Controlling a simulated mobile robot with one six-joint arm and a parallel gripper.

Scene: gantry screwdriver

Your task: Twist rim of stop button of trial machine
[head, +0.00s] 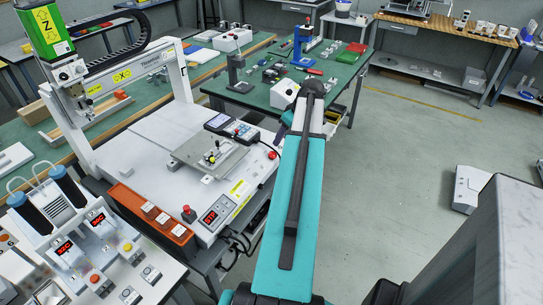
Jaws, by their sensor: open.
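The machine I take for the trial machine is a white gantry unit (130,165) with Z and X labels, at left in the head view. A red mushroom button (187,212) on a dark base stands at its front, between an orange tray and a red-lit display (210,217). A second red button (272,155) sits at the right edge of the machine's bed. I cannot tell for sure which is the stop button; their rims are too small to make out. My teal arm reaches up the middle, right of the machine. My gripper is not visible.
An orange tray (150,212) lies along the machine's front. A console (85,250) with red displays stands at lower left. A green-topped bench (330,75) with tools is behind. A grey block (490,250) fills the lower right. Floor between is mostly clear.

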